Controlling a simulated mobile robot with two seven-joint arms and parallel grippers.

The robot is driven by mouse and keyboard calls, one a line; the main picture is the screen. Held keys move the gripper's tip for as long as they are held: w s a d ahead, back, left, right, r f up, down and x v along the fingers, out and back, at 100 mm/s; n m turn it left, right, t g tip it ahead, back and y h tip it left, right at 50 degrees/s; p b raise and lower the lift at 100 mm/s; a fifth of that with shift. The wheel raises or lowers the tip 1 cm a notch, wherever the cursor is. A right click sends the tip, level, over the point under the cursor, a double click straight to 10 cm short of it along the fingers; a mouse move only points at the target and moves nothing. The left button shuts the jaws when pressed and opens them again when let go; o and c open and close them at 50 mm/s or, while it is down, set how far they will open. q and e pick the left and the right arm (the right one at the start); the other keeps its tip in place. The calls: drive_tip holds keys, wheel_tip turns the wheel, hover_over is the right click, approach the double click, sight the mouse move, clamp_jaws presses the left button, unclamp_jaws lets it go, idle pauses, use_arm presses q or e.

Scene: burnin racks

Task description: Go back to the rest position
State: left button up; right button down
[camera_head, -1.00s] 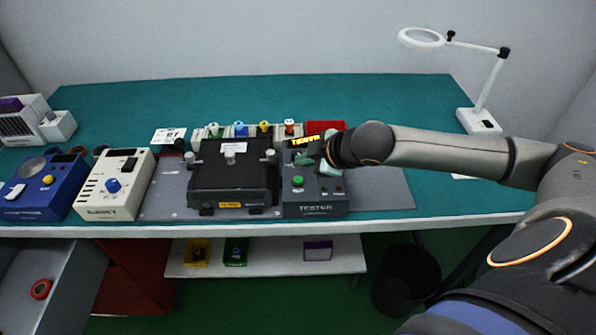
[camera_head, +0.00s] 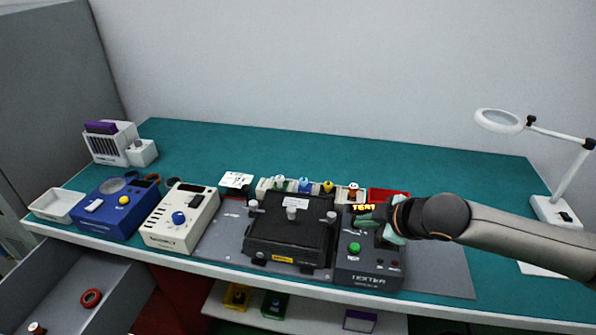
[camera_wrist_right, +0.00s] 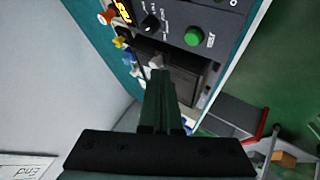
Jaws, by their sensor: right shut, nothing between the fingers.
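My right gripper (camera_head: 378,218) is over the back part of the grey tester box (camera_head: 368,268), which has a green button and a lit orange display. In the right wrist view its fingers (camera_wrist_right: 160,85) are together with nothing between them, and the tester's panel (camera_wrist_right: 205,20) shows beyond them. In the head view I cannot tell whether the gripper touches the box. My left gripper is in neither view.
A black fixture (camera_head: 288,230) stands left of the tester. A cream box (camera_head: 180,218) and a blue box (camera_head: 115,207) stand farther left. A magnifier lamp (camera_head: 555,208) stands at the right. The teal bench top (camera_head: 300,150) behind is clear.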

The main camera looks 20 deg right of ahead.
drive_tip(key=g+y, duration=0.1)
approach(338, 266)
drive_tip(key=w+a+f, duration=0.1)
drive_tip(key=a, duration=0.1)
drive_tip(key=w+a+f, duration=0.1)
drive_tip(key=w+a, duration=0.1)
drive_tip(key=shift+w+f, duration=0.3)
drive_tip(key=shift+f, duration=0.1)
drive_tip(key=s+f+m+g+h, duration=0.1)
drive_tip(key=s+f+m+g, duration=0.1)
drive_tip(key=s+f+m, duration=0.5)
drive_tip(key=s+f+m+g+h, duration=0.1)
drive_tip(key=s+f+m+g, duration=0.15)
drive_tip(key=s, duration=0.95)
drive_tip(key=w+a+f+t+y, duration=0.1)
drive_tip(key=w+a+f+t, duration=0.1)
drive_tip(key=f, duration=0.3)
drive_tip(key=w+a+f+t, duration=0.2)
drive_tip(key=a+f+t, duration=0.1)
drive_tip(key=f, duration=0.2)
drive_tip(key=shift+w+a+f+t+y, duration=0.2)
drive_tip(key=shift+w+f+t+y, duration=0.1)
drive_tip(key=shift+w+t+y, duration=0.1)
drive_tip(key=shift+n, duration=0.25)
drive_tip(key=shift+d, duration=0.1)
idle(2.0)
